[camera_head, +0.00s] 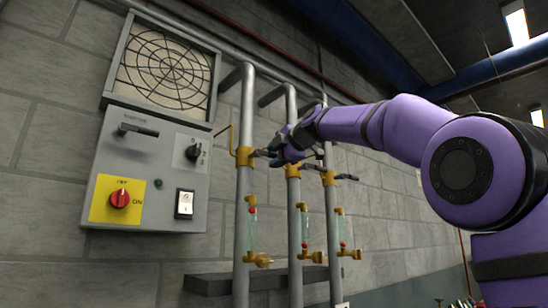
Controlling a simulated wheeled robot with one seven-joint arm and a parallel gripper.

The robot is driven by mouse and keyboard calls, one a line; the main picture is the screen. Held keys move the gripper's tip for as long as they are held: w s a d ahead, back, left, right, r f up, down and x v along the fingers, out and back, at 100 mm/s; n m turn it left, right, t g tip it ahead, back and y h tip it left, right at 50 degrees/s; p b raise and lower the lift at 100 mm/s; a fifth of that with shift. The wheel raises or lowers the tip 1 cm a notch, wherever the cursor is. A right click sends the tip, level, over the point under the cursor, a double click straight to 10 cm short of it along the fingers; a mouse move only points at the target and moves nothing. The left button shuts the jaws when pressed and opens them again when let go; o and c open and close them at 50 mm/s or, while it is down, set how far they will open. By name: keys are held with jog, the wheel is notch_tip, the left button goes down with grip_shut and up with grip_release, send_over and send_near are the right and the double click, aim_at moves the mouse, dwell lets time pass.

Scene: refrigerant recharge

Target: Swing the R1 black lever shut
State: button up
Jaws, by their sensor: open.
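Three grey vertical pipes each carry a yellow valve: a left valve (245,157), a middle valve (292,170) and a right valve (328,178). A dark lever (347,177) sticks out sideways to the right from the right valve. The levers at the left and middle valves are partly hidden by my gripper. I cannot read any R1 mark, so I cannot tell which lever is R1. My gripper (273,156) is open, with its fingers between the left and middle pipes, close to the left valve. Whether it touches a lever is unclear.
A grey control box (150,170) with a red knob (120,198) and a fan grille (166,66) hangs on the wall at left. Sight glasses (252,230) sit below the valves. A dark ledge (210,284) lies behind the pipes. My purple arm comes in from the right.

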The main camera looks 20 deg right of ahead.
jog(key=v, duration=1)
jog(key=shift+s+f, duration=0.1)
jog(key=shift+s, duration=0.05)
jog(key=s+f+m+g+h, duration=0.1)
jog(key=s+f+m+g, duration=0.2)
jog(key=s+f+m, duration=0.4)
jog(key=s+a+f+m+g+h, duration=0.1)
jog(key=s+f+m, duration=0.6)
jog(key=f, duration=1.9)
jog(key=s+f+m+g+h, duration=0.2)
jog(key=s+f+m+g, duration=0.3)
jog(key=s+f, duration=0.9)
notch_tip(320, 180, down, 3)
jog(key=m, duration=0.2)
jog(key=shift+s+m+g+h, duration=0.3)
jog(key=shift+m+g+h, duration=0.1)
jog(key=shift+a+f, duration=0.15)
